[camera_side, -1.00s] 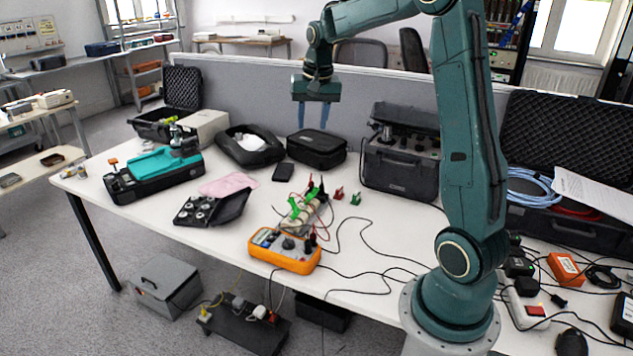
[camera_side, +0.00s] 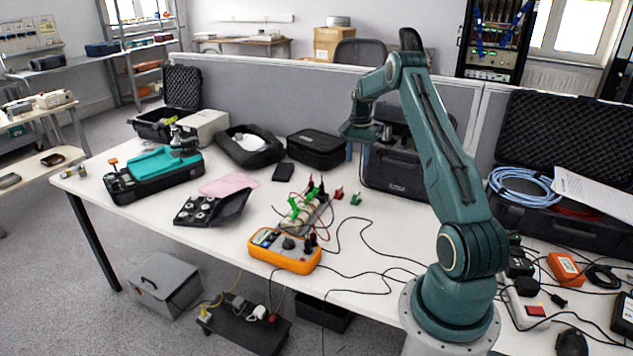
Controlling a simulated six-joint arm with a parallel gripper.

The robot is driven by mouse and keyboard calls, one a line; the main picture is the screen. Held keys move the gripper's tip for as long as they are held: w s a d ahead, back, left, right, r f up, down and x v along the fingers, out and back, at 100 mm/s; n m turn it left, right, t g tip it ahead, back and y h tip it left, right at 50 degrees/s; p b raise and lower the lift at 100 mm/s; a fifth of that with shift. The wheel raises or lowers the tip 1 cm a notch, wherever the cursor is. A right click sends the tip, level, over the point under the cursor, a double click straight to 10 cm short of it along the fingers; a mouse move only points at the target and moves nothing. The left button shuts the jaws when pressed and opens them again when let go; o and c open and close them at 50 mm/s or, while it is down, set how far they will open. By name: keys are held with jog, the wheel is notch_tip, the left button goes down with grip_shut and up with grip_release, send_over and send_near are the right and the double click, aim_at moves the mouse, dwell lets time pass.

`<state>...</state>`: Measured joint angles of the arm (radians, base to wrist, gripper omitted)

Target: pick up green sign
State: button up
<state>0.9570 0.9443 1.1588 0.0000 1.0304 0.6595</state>
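A small green piece (camera_side: 355,199), which may be the green sign, stands on the white table right of centre. Its lettering is too small to read. A similar small red piece (camera_side: 338,193) stands just left of it. My gripper (camera_side: 355,153) is above and behind the green piece, apart from it, in front of the dark case. Its two bluish fingers point down with a gap between them and nothing visible in it. It looks open, though the fingers are small and seen at an angle.
An orange meter (camera_side: 285,251) with green clips (camera_side: 300,207) and wires lies in front. An open dark case (camera_side: 398,175) is behind to the right, and a black pouch (camera_side: 317,148) behind to the left. Cables (camera_side: 372,240) run across the table.

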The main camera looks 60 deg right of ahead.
jog(key=f, duration=0.1)
send_over(357, 193)
jog(key=shift+d+f, duration=0.1)
jog(key=shift+f, duration=4.2)
jog(key=shift+f, duration=0.1)
jog(key=shift+w+f, duration=0.1)
jog(key=shift+f, duration=2.4)
jog(key=shift+c, duration=0.4)
grip_shut()
